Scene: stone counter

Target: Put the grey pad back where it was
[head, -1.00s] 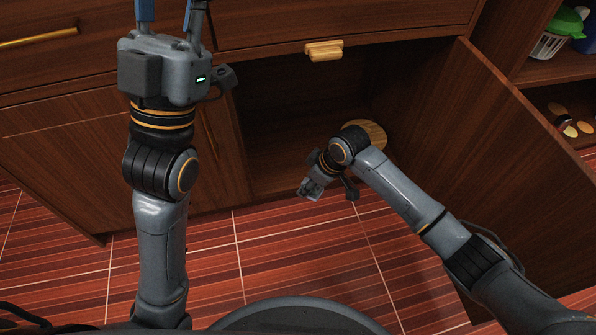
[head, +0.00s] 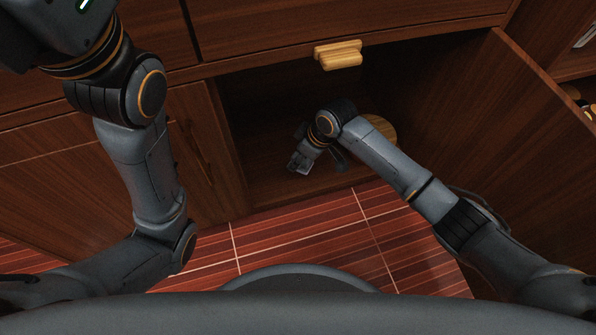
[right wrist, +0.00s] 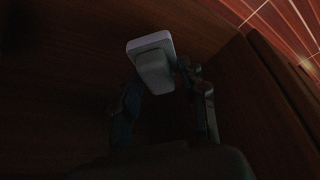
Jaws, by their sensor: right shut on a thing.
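In the right wrist view a pale grey, rounded-edged pad (right wrist: 148,42) sits at the ends of the fingers of my right gripper (right wrist: 160,80), which is shut on it. The picture is dark, so the exact finger contact is hard to see. In the head view my right gripper (head: 300,162) reaches low into the open cabinet (head: 270,185), above its floor. I cannot clearly pick out the pad there. My left gripper's fingers are outside the head view; only its arm shows at the upper left.
A round wooden board (head: 380,130) stands inside the cabinet, partly behind my right arm. The open cabinet door (head: 490,130) is on the right. A pale wooden handle (head: 338,55) juts out above the opening. The cabinet floor at the left looks clear.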

